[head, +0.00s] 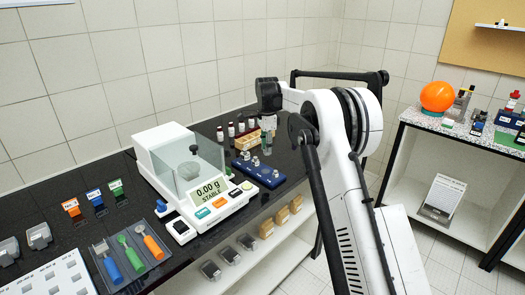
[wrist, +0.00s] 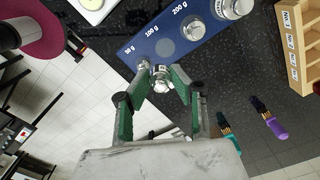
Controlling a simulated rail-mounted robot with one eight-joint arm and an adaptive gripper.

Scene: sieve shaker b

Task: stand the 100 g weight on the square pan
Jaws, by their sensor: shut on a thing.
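In the wrist view my gripper (wrist: 161,78) is shut on a small shiny metal weight, apparently the 100 g weight (wrist: 160,86), beside the blue weight block (wrist: 132,55). The grey spot by the block's "100 g" label is bare. A small weight (wrist: 144,65) stands by the "50 g" label. In the head view the white balance (head: 163,145) reads 0.00 g STABLE. Its square pan (head: 188,171) lies behind clear shield panels and shows poorly. The block (head: 258,171) stands to the right of the balance. My fingers are too small and obscured to make out there.
Larger weights (wrist: 193,29) stand on the block. Purple-handled (wrist: 277,127) and blue-handled brushes lie on the black bench. A tool tray (head: 132,251) lies left of the balance.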

